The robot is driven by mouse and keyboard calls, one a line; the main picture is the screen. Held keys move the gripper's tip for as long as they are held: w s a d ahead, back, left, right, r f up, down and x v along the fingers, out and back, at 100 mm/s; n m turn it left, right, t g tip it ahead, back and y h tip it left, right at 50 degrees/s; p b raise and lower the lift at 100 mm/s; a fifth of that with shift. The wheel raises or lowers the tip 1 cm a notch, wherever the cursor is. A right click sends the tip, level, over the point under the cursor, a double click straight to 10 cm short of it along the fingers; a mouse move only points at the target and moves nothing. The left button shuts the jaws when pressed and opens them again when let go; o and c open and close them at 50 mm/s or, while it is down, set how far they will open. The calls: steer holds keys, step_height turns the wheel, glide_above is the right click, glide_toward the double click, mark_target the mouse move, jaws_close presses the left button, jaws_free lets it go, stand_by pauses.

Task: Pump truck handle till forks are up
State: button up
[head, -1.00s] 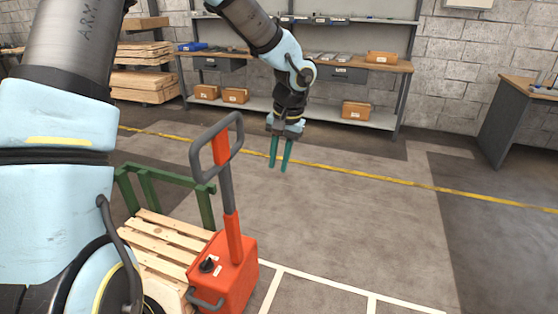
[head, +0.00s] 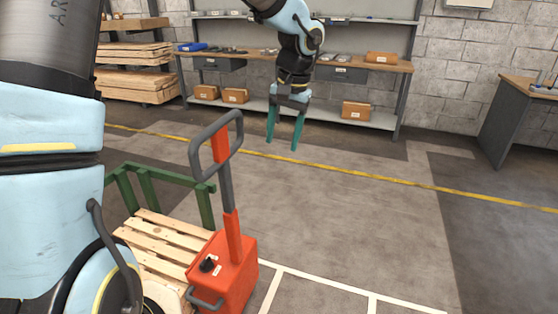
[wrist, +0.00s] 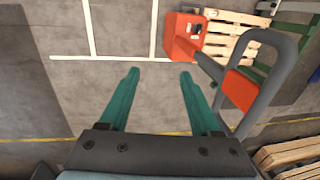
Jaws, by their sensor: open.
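The pallet truck has an orange body (head: 228,272) and an upright tiller with a grey loop handle (head: 236,150) on top. In the wrist view the loop handle (wrist: 281,70) is at the right, beside my gripper, and the orange body (wrist: 184,38) is at the top. My gripper (head: 282,146) points down, open and empty, to the right of the handle and apart from it in the head view. Its two green fingers (wrist: 159,75) have only floor between them. The truck's forks are hidden; a wooden pallet (head: 165,240) is behind the body.
A green rail frame (head: 160,175) stands at the pallet's far end. A workbench (head: 345,64) with boxes is along the back wall, with stacked timber (head: 135,85) at left. A desk (head: 515,110) is at right. The floor (head: 350,220) right of the truck is clear.

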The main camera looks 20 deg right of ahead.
steer(key=shift+s+d+r+b, duration=0.15)
steer(key=shift+r, duration=1)
steer(key=shift+s+d+r+b, duration=0.1)
steer(key=shift+r+b, duration=0.05)
steer(key=shift+r, duration=0.95)
steer(key=shift+c, duration=0.2)
